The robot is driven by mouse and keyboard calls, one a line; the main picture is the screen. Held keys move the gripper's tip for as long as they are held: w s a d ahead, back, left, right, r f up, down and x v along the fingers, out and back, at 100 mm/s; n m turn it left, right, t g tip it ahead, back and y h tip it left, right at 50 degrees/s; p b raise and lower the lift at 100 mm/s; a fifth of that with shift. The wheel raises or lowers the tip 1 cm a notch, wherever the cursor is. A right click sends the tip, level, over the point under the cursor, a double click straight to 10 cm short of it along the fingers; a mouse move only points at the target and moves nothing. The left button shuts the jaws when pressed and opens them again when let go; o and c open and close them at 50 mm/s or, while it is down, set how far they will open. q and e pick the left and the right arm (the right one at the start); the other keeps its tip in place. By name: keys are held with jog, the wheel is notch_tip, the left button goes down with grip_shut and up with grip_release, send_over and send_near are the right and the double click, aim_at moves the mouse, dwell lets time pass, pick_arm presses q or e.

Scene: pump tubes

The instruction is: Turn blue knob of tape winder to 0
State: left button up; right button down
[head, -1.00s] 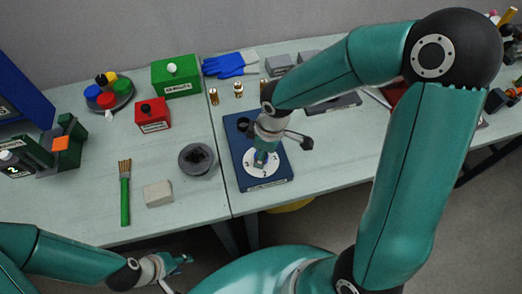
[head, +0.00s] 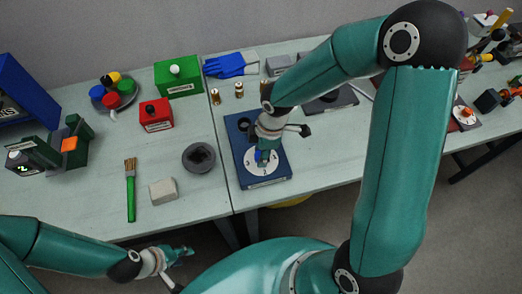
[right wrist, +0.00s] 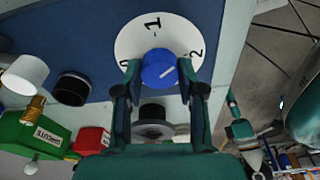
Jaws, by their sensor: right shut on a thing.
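The blue tape winder (head: 277,153) is a flat box near the table's front edge, left of my upper right arm. Its white dial (right wrist: 187,32) carries printed numbers; 1 and 2 are readable in the right wrist view. My right gripper (head: 263,160) points down at the dial and is shut on the knob, one finger on each side in the right wrist view (right wrist: 160,85). My left gripper (head: 182,252) hangs off the table's front edge; its opening is too small to judge.
Floor lies in front.

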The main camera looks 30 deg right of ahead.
jog(key=shift+r+n+p, duration=0.3)
jog(key=shift+n+p, duration=0.15)
jog(key=shift+n, duration=0.05)
jog(key=shift+f+n, duration=0.2)
jog(key=shift+n, duration=0.3)
jog(key=shift+w+f+n, duration=0.1)
jog(key=shift+w+n, duration=0.05)
jog(key=shift+n, duration=0.15)
jog(key=shift+n+g, duration=0.4)
jog(key=shift+n, duration=1.4)
